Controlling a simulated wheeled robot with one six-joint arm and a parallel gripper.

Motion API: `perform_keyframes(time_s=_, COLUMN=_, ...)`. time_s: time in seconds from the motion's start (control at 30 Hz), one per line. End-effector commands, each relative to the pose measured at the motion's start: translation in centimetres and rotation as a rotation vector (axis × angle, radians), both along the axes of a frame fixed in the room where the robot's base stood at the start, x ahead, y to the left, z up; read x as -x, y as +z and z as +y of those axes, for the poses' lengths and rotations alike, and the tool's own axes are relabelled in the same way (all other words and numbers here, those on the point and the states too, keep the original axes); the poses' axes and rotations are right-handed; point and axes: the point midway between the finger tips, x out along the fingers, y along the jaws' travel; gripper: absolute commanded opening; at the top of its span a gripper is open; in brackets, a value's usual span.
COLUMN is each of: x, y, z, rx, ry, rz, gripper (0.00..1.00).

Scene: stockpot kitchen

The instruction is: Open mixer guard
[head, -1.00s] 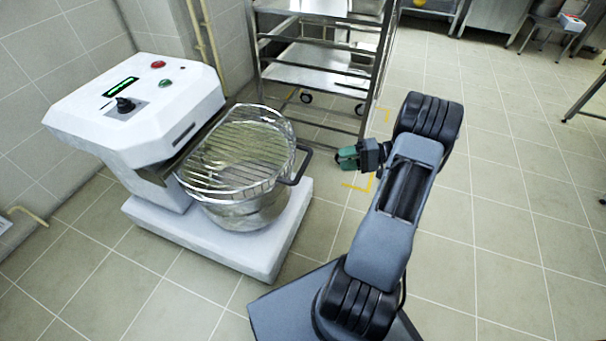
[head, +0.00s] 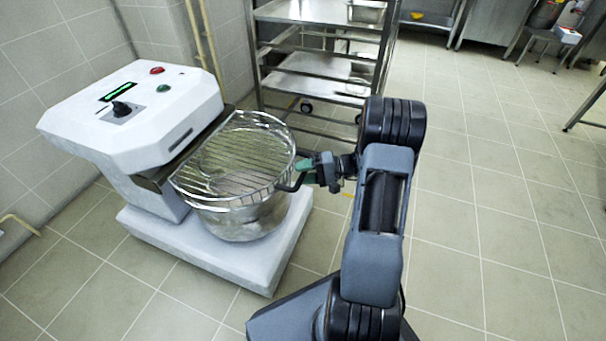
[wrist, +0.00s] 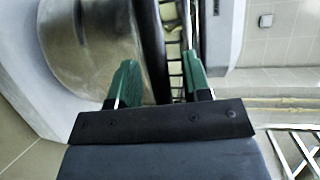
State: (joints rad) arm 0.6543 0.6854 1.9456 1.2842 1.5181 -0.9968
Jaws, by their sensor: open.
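The white mixer (head: 130,110) stands at the left with a steel bowl (head: 240,218) on its base. The wire guard (head: 232,160) lies down over the bowl. Its dark handle (head: 289,184) sticks out at the guard's right side. My gripper (head: 308,172) is at this handle, with its green fingers open. In the wrist view, the black handle bar (wrist: 153,45) runs between the two open fingers of my gripper (wrist: 159,80). The bar's lower end is hidden behind the gripper. Whether a finger touches the bar I cannot tell.
A steel rack (head: 320,70) on casters stands behind the mixer, close to my arm. The mixer's base (head: 220,255) juts out below the bowl. Tiled floor (head: 490,230) at the right is clear. A stool (head: 552,38) stands at the far right.

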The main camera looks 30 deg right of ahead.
Motion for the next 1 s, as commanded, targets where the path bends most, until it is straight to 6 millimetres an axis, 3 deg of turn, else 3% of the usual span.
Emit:
perform_keyframes(time_s=0.27, x=-0.05, y=0.0, z=0.11, rx=0.0, ry=0.0, rz=0.0, gripper=0.44)
perform_keyframes(time_s=0.73, x=-0.04, y=-0.01, z=0.09, rx=0.0, ry=0.0, rz=0.0, gripper=0.01)
perform_keyframes(time_s=1.0, x=-0.02, y=0.01, z=0.7, rx=-0.001, ry=0.002, rz=0.001, gripper=0.0)
